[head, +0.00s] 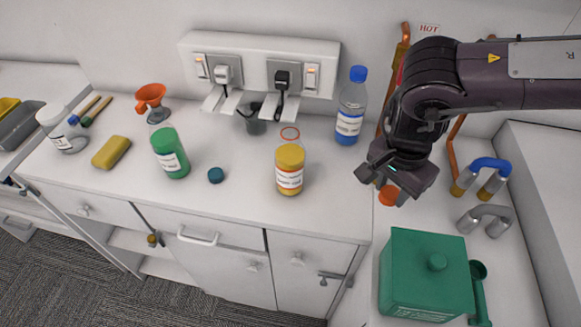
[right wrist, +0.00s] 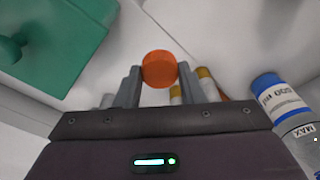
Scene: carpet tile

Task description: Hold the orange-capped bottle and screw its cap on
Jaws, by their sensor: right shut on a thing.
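The bottle (head: 289,170) stands upright on the worktop, left of my right gripper. It has yellow-orange contents, a white label and an orange ring at its clear neck, with no cap seen on top. The orange cap (head: 388,196) is apart from it, held at the tips of my right gripper (head: 391,191). In the right wrist view, the orange cap (right wrist: 159,69) sits between the two grey fingers of the right gripper (right wrist: 158,78). My left gripper is not in view.
A blue-capped bottle (head: 351,108) stands behind the gap between bottle and right gripper. A green bottle (head: 170,153), dark teal cap (head: 216,175) and yellow sponge (head: 111,152) lie left. A green box (head: 425,273) and bent pipes (head: 486,220) are right. Worktop before the bottle is clear.

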